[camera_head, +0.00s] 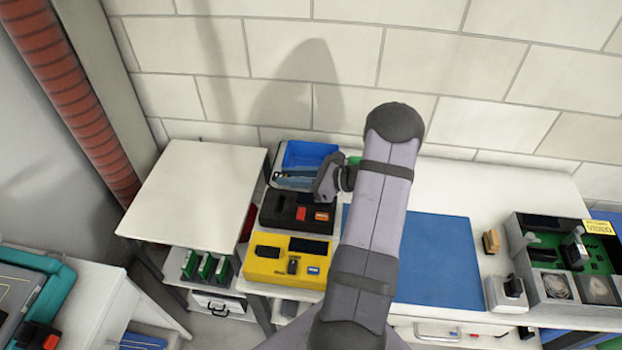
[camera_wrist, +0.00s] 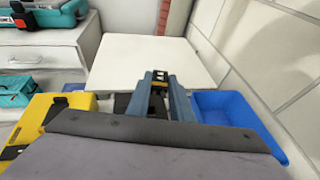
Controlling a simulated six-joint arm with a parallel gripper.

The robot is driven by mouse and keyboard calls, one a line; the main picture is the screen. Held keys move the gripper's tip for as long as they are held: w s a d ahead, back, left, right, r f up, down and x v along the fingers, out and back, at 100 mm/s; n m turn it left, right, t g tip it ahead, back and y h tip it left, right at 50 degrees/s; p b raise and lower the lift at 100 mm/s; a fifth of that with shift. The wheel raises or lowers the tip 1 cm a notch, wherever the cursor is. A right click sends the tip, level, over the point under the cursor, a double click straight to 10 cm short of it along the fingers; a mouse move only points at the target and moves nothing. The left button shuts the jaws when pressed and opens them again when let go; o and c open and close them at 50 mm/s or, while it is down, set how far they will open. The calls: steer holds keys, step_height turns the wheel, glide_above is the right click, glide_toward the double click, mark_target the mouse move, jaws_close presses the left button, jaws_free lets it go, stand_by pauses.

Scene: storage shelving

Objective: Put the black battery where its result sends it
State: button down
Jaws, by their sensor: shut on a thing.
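My gripper (camera_wrist: 160,82) points away from the wrist camera and is shut on a small dark block with a yellow part, which looks like the black battery (camera_wrist: 170,87). Only its end shows between the blue-grey fingers. In the head view my gripper (camera_head: 281,177) is held level in front of the blue bin (camera_head: 310,152), behind the black device (camera_head: 297,211). The black device has a red part on top. A yellow device (camera_head: 262,265) with a dark screen and a blue patch stands in front of it. The bin (camera_wrist: 235,108) is right of my gripper in the wrist view.
A white table (camera_head: 196,190) stands to the left, its top bare, with green boards (camera_head: 206,266) below. A blue mat (camera_head: 435,260) lies right of my arm. An open grey case (camera_head: 540,290) stands at far right. The brick wall (camera_head: 420,60) closes the back.

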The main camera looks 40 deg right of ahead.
steer(key=w+d+r+m+t+h+b, duration=0.1)
steer(key=w+d+m+h+b, duration=0.15)
steer(key=d, duration=0.55)
steer(key=w+d+r+m+t+h+b, duration=0.1)
steer(key=w+d+m+h, duration=0.15)
steer(key=d, duration=0.55)
step_height(320, 180, down, 6)
steer(key=b, duration=0.3)
steer(key=shift+w+h+b, duration=0.3)
steer(key=shift+w+b, duration=0.05)
steer(key=shift+w, duration=0.05)
steer(key=shift+a+f, duration=0.1)
steer(key=c, duration=1.5)
jaws_free()
steer(key=shift+s, duration=0.1)
steer(key=shift+b+v, duration=0.7)
steer(key=shift+v, duration=2.9)
steer(key=shift+f, duration=0.1)
